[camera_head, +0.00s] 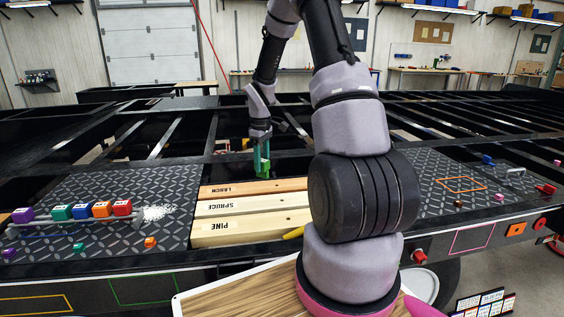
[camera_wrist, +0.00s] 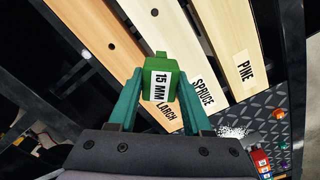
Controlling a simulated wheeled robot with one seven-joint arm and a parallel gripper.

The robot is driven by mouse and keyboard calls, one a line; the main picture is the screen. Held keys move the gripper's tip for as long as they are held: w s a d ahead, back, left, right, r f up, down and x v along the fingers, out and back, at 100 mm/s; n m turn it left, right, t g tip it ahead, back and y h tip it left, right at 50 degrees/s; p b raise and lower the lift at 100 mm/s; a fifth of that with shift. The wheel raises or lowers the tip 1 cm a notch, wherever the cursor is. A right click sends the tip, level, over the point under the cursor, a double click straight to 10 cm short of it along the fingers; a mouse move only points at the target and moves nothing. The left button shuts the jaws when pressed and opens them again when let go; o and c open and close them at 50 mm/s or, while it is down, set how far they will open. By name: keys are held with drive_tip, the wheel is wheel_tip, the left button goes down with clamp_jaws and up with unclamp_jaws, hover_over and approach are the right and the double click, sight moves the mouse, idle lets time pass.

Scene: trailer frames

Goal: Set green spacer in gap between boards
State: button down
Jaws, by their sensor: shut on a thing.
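My gripper (camera_head: 262,155) is shut on a green spacer (camera_head: 262,169) marked 15 MM; it also shows between the teal fingers in the wrist view (camera_wrist: 161,82). Three boards lie side by side: LARCH (camera_head: 285,186) at the back, SPRUCE (camera_head: 275,203) in the middle, PINE (camera_head: 275,224) in front. In the head view the spacer hangs at the far edge of LARCH. In the wrist view it overlaps the LARCH board (camera_wrist: 100,40), with its clearance hard to judge. Narrow dark gaps show between the boards, beside SPRUCE (camera_wrist: 165,30) and PINE (camera_wrist: 232,40).
Left of the boards, a dark checker plate (camera_head: 110,190) bears a rack with coloured cubes (camera_head: 82,210) and white granules (camera_head: 158,212). Behind the boards are open black frame bays. My arm hides the boards' right ends. Small coloured blocks stand at right.

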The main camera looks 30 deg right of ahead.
drive_tip(key=d+f+n, duration=0.1)
drive_tip(key=d+n, duration=0.5)
drive_tip(key=n, duration=0.1)
drive_tip(key=shift+w+d+f+n, duration=0.2)
drive_tip(key=shift+w+d+n, duration=0.1)
drive_tip(key=shift+d+n, duration=0.1)
drive_tip(key=shift+f, duration=2.9)
drive_tip(key=shift+f, duration=1.95)
drive_tip(key=shift+c, duration=1.3)
unclamp_jaws()
wheel_tip(320, 180, up, 11)
